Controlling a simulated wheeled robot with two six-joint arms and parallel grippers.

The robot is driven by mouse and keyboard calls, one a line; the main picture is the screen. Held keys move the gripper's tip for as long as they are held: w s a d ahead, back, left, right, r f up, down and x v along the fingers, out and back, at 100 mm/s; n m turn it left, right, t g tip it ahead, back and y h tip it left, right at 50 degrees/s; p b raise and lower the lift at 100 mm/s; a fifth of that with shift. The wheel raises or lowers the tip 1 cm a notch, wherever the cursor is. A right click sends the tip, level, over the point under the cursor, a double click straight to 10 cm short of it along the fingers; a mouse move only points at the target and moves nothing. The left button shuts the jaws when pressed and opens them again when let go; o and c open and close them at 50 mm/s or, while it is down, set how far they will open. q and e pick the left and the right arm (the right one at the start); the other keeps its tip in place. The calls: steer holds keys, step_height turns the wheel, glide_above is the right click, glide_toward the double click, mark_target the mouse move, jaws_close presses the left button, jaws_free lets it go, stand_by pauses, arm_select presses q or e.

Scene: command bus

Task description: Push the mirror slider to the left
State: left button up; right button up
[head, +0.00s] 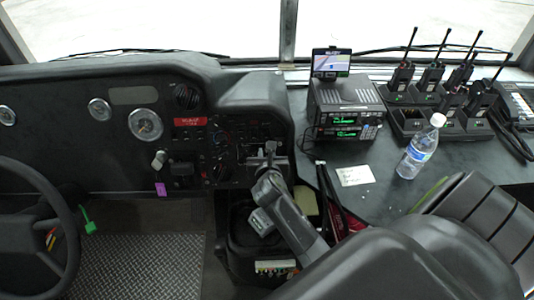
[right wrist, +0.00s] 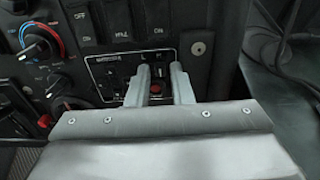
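The mirror slider is on a small dark control panel (right wrist: 110,68) with red and white markings, in the right wrist view. A small red piece (right wrist: 156,87), which looks like its knob, shows between my fingers. My right gripper (right wrist: 158,70) is open, with one finger on each side of this piece. I cannot tell whether either finger touches it. In the head view my right gripper (head: 264,157) is at the right end of the dashboard and hides the slider. My left gripper is not in view.
A temperature dial (right wrist: 39,45) and rocker switches (right wrist: 117,22) sit left of and above the panel. In the head view, a radio unit (head: 345,105), a water bottle (head: 417,148) and several walkie-talkies (head: 430,80) stand on the right counter. The steering wheel (head: 62,225) is at left.

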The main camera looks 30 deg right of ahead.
jaws_close()
